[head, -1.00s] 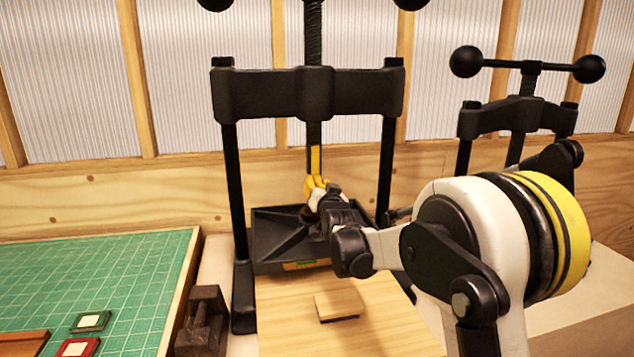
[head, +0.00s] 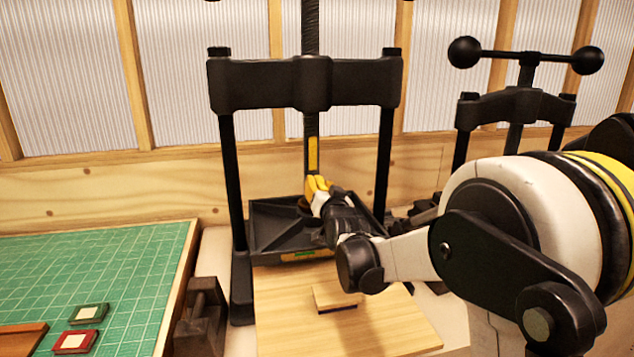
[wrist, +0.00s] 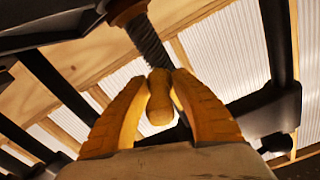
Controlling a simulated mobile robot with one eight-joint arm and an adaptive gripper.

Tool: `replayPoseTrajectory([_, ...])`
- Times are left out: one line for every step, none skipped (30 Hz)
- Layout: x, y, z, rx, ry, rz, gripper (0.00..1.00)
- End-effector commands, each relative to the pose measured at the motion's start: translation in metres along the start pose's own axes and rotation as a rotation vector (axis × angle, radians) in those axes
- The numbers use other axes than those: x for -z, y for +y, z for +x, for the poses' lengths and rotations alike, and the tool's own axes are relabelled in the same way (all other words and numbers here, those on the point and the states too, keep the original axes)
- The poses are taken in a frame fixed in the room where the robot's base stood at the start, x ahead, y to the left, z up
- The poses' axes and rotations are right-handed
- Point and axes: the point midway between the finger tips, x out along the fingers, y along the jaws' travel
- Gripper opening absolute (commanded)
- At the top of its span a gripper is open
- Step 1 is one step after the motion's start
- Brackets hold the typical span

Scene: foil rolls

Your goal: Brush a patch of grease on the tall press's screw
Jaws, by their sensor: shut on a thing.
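The tall press (head: 245,85) stands upright at the centre, black, with a crossbar on two posts. Its dark threaded screw (head: 311,35) runs down through the crossbar, and a yellow strip (head: 313,155) shows on its lower part. The screw also shows in the wrist view (wrist: 148,42). My gripper (head: 317,184) is just below the strip, in front of the screw's line. In the wrist view its yellow fingers (wrist: 160,88) are shut on a light wooden, rounded piece (wrist: 159,105), seemingly the brush handle. The bristles are not visible, so I cannot tell whether they touch the screw.
A black tray (head: 270,225) lies between the posts. A small wooden block (head: 336,299) sits on the board (head: 285,320) in front. A shorter press (head: 515,105) stands at the right. A green mat (head: 110,270) with small red and green boxes is at left, beside a dark weight (head: 203,315).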

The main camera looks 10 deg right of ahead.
Motion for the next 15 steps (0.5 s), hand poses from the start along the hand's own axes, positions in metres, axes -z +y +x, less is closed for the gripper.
replayPoseTrajectory([0.0000, 0.0000, -0.0023, 0.000, 0.000, 0.000, 0.00])
replayPoseTrajectory([-0.0001, 0.0000, -0.0030, 0.000, 0.000, 0.000, 0.00])
replayPoseTrajectory([-0.0001, 0.0000, -0.0035, 0.000, 0.000, 0.000, 0.00])
replayPoseTrajectory([-0.0001, 0.0000, -0.0036, 0.000, 0.000, 0.000, 0.00])
replayPoseTrajectory([-0.0001, 0.0000, -0.0036, 0.000, 0.000, 0.000, 0.00])
replayPoseTrajectory([-0.0001, 0.0000, -0.0035, 0.000, 0.000, 0.000, 0.00])
replayPoseTrajectory([0.0000, 0.0000, -0.0034, 0.000, 0.000, 0.000, 0.00])
replayPoseTrajectory([-0.0001, 0.0000, -0.0034, 0.000, 0.000, 0.000, 0.00])
replayPoseTrajectory([0.0000, 0.0000, -0.0033, 0.000, 0.000, 0.000, 0.00])
replayPoseTrajectory([0.0000, 0.0000, -0.0034, 0.000, 0.000, 0.000, 0.00])
replayPoseTrajectory([0.0000, 0.0000, -0.0038, 0.000, 0.000, 0.000, 0.00])
replayPoseTrajectory([0.0001, 0.0000, -0.0048, 0.000, 0.000, 0.000, 0.00])
replayPoseTrajectory([0.0001, 0.0000, -0.0061, 0.000, 0.000, 0.000, 0.00])
replayPoseTrajectory([0.0002, -0.0001, -0.0078, 0.000, 0.000, 0.000, 0.00])
replayPoseTrajectory([0.0003, -0.0001, -0.0106, 0.000, 0.000, 0.000, 0.00])
